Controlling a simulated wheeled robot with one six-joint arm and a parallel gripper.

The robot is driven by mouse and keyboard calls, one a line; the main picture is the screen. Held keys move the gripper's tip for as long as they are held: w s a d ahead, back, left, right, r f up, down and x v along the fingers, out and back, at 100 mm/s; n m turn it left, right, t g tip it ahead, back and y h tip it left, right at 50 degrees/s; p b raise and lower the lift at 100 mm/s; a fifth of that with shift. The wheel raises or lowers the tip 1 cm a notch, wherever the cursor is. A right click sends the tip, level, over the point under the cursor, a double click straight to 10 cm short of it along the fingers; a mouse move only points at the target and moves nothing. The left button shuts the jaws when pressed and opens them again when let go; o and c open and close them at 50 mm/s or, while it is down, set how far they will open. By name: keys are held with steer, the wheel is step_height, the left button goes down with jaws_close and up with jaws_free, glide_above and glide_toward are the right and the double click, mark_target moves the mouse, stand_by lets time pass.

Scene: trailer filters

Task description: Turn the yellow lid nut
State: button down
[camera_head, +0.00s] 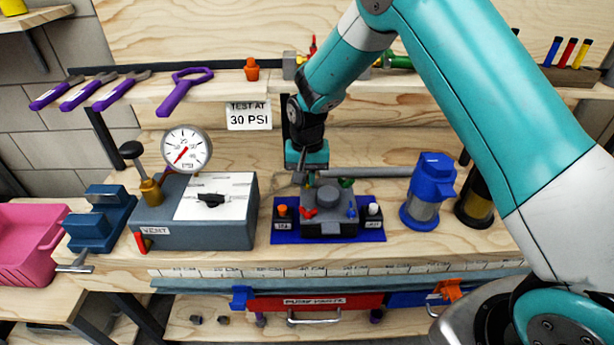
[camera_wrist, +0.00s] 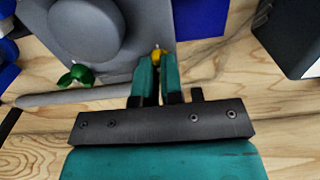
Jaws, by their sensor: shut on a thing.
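The yellow lid nut (camera_wrist: 158,54) shows in the wrist view at the edge of the grey lid (camera_wrist: 128,40), between the tips of my gripper (camera_wrist: 159,68). My gripper is shut on it, and the teal fingers cover part of the nut. In the head view my gripper (camera_head: 307,178) points down at the back left of the small grey lidded unit (camera_head: 328,222), and the yellow nut is hidden there. A green wing nut (camera_wrist: 76,75) sits on the lid's edge beside the gripper. A red nut (camera_head: 309,212) and a blue nut (camera_head: 351,210) are at the front.
The unit stands on a blue mat (camera_head: 374,233). A grey bar (camera_head: 375,172) runs behind it to a blue-topped filter (camera_head: 428,190). A gauge box (camera_head: 205,215) stands to the left. A shelf edge with purple tools (camera_head: 185,92) hangs above.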

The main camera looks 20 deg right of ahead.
mark_target(307, 179)
steer(key=c, duration=1.3)
jaws_free()
steer(key=shift+o, duration=0.2)
step_height(307, 179, up, 18)
steer(key=b, duration=0.1)
steer(key=shift+f, duration=0.2)
steer(key=s+a+r+n+y, duration=0.1)
steer(key=s+n, duration=0.4)
steer(key=s, duration=1)
steer(key=s+a+r+n+y, duration=0.2)
steer(key=s+n, duration=0.3)
steer(key=s, duration=1.1)
steer(key=shift+a+r+n+y, duration=0.35)
steer(key=shift+a+y, duration=0.25)
steer(key=shift+a, duration=0.2)
